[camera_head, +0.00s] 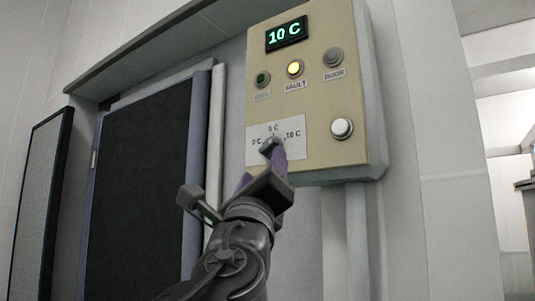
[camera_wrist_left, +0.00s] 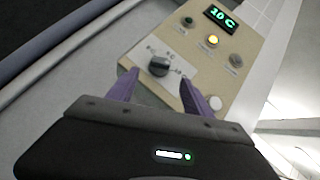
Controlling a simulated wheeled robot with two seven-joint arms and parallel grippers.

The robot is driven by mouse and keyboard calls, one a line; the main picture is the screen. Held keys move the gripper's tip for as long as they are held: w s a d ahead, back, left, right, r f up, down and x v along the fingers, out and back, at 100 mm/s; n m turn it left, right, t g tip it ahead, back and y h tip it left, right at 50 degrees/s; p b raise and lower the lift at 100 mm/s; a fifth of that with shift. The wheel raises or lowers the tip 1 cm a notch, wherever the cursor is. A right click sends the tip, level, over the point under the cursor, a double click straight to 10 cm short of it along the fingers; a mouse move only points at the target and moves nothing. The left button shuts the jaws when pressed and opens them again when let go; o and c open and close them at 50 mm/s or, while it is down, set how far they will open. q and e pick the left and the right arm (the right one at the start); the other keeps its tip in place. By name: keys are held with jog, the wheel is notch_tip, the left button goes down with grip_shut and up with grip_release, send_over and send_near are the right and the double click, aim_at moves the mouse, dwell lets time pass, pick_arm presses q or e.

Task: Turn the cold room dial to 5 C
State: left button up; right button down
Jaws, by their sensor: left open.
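The cold room dial (camera_wrist_left: 159,66) is a dark round knob on a white scale plate (camera_head: 296,128) marked 0 C, 5 C and 10 C. The plate is low on a beige control panel (camera_head: 318,85). The green display (camera_head: 286,34) reads 10 C; it also shows in the left wrist view (camera_wrist_left: 221,18). My left gripper (camera_head: 272,150) is open in front of the dial. In the left wrist view its purple fingers (camera_wrist_left: 158,80) spread to either side of the dial, with visible gaps.
A yellow lamp (camera_head: 295,68) is lit between a dark green lamp (camera_head: 262,78) and a grey one (camera_head: 333,57). A white button (camera_head: 342,128) sits right of the dial. A dark door panel (camera_head: 140,180) stands left, with a pale vertical pipe (camera_head: 215,140) beside it.

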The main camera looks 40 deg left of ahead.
aim_at(268, 149)
pick_arm(q)
jog(key=p+x, duration=0.4)
jog(key=x, duration=0.3)
jog(key=shift+s, duration=0.1)
jog(key=shift+w+a+r, duration=0.1)
jog(key=shift+w+r, duration=0.15)
jog(key=shift+w, duration=0.05)
grip_shut()
